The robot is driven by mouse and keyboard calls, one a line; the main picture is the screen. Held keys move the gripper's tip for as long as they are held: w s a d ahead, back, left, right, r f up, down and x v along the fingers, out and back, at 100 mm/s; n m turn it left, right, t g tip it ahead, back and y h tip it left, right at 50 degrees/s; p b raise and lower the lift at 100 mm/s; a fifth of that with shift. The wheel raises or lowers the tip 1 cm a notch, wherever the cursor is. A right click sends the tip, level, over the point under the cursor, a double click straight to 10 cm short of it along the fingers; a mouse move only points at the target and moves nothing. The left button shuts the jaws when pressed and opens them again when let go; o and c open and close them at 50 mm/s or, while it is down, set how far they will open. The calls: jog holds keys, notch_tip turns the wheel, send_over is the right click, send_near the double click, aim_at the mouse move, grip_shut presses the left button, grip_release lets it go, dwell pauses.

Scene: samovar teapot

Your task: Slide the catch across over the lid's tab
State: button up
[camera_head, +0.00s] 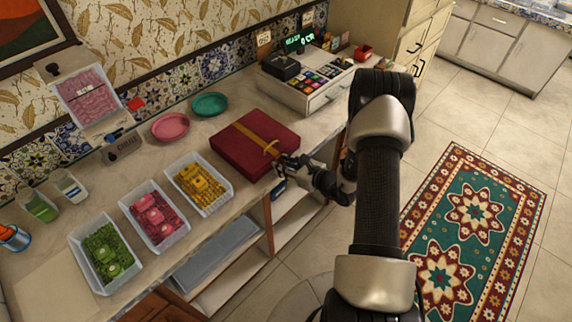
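A flat dark red box (232,152) lies on the counter, its lid down. A gold strip (256,137) runs across its top and over the edge facing my arm. My gripper (283,163) is at that edge, close to the lower end of the gold strip. I cannot tell whether it touches the box, or whether its fingers are open or shut. The catch and the lid's tab are too small, or hidden by my gripper, to make out. The front face of the box is partly hidden.
A cash register (318,82) stands behind the box. White bins with green (104,250), pink (153,215) and yellow (199,184) goods stand left. Pink (170,127) and teal (209,104) plates lie behind. Open shelves (220,262) are below the counter.

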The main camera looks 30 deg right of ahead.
jog(key=shift+o, duration=0.2)
jog(key=shift+d+r, duration=0.1)
jog(key=shift+d, duration=0.05)
jog(key=v, duration=1.2)
